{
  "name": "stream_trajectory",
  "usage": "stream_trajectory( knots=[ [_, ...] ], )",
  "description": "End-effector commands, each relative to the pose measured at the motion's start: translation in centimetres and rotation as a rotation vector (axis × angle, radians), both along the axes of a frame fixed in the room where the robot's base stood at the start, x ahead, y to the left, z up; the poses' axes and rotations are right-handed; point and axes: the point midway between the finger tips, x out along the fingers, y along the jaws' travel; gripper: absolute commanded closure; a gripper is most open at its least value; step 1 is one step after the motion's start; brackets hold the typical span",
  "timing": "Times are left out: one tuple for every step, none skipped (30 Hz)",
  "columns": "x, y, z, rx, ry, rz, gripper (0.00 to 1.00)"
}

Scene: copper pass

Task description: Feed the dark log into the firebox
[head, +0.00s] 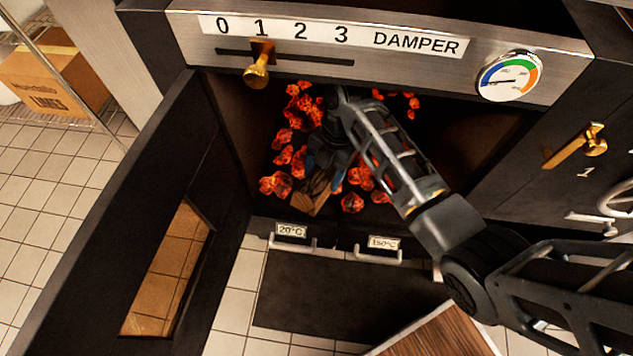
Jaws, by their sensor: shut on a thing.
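The firebox (450,150) stands open below the damper panel. Glowing coals (283,136) lie inside it. My gripper (322,180) is inside the firebox, among the coals, with blue parts showing at its fingers. It is shut on the dark log (312,192), whose paler cut end faces the opening. My arm and gripper hide much of the log, and I cannot tell whether it touches the coals.
The firebox door (125,200), with a glass pane (168,270), hangs open on the left. The damper knob (257,68) stands near 1. A gauge (509,77) is at the right. Two labelled drawers (375,250) are below. A wooden top (440,335) lies at the bottom.

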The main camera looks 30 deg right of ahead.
Motion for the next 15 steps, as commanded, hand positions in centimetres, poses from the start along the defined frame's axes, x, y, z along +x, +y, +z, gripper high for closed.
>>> stream_trajectory(
  knots=[
    [0.4, -0.5, -0.2, -0.001, -0.003, -0.001, 1.00],
    [0.6, -0.7, -0.2, -0.001, -0.004, -0.001, 1.00],
    [0.8, -1.1, -0.3, -0.001, -0.004, -0.001, 1.00],
    [1.0, -1.3, -0.4, -0.001, -0.004, -0.002, 1.00],
    [1.1, -1.5, -0.4, 0.000, -0.003, -0.003, 1.00],
    [1.3, -1.9, -0.5, 0.000, -0.003, -0.003, 1.00],
    [1.5, -2.1, -0.5, 0.000, -0.004, -0.002, 1.00],
    [1.7, -2.3, -0.6, -0.001, -0.005, -0.002, 1.00],
    [1.9, -2.7, -0.7, -0.001, -0.005, -0.002, 1.00],
    [2.1, -2.9, -0.8, 0.000, -0.004, -0.002, 1.00],
    [2.2, -3.1, -0.9, 0.000, -0.003, -0.002, 1.00],
    [2.4, -3.4, -0.9, 0.000, -0.004, -0.002, 1.00],
    [2.6, -3.7, -1.0, -0.001, -0.005, -0.002, 1.00],
    [2.8, -3.9, -1.0, -0.001, -0.005, -0.002, 1.00],
    [3.0, -4.2, -1.1, 0.000, -0.004, -0.002, 1.00]
  ],
)
